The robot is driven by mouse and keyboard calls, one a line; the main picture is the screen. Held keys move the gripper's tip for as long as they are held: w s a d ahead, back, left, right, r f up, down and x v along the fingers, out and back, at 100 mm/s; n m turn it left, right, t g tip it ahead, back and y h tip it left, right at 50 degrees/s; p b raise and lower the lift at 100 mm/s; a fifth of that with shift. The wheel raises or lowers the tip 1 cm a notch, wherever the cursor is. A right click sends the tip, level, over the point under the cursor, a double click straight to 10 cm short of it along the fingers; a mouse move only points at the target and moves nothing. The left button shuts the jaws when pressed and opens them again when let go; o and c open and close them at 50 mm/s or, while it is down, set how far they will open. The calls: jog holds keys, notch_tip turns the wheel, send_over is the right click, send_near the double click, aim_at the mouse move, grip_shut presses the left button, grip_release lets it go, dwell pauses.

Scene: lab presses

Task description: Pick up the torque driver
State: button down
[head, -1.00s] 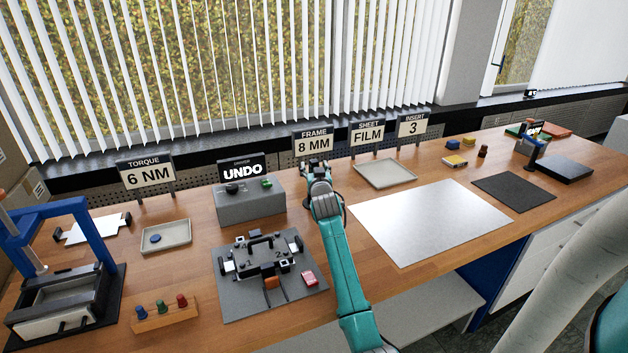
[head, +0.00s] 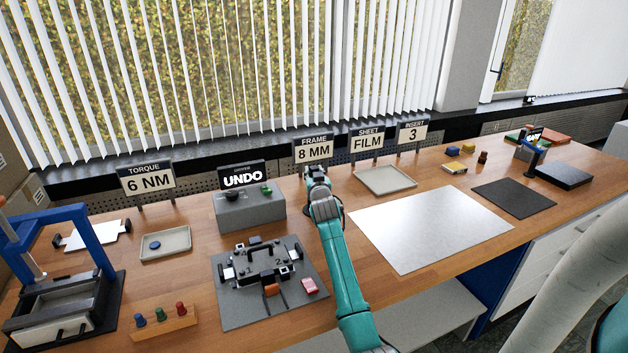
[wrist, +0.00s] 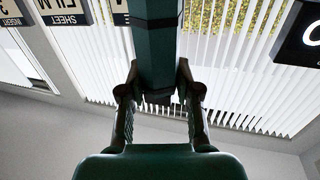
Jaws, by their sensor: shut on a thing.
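In the wrist view my gripper (wrist: 157,75) has its two dark fingers on either side of a long dark teal body with a black end, which I take to be the torque driver (wrist: 157,45). The fingers are shut on it. Its far part runs out of the top of the wrist view. In the head view my gripper (head: 317,172) is at the back of the bench, in front of the "FRAME 8 MM" sign. My arm hides most of what it holds there.
A grey driver box (head: 250,208) under the "UNDO" display stands left of my arm. A black fixture (head: 265,265) sits on a grey mat in front of it. A pale sheet (head: 430,225) and a shallow tray (head: 385,180) lie to the right. A blue-framed press (head: 100,245) stands far left.

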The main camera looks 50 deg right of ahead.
notch_tip(320, 180, up, 10)
jog(key=shift+r, duration=0.1)
dwell(0.4)
jog(key=shift+a, duration=0.1)
dwell(0.4)
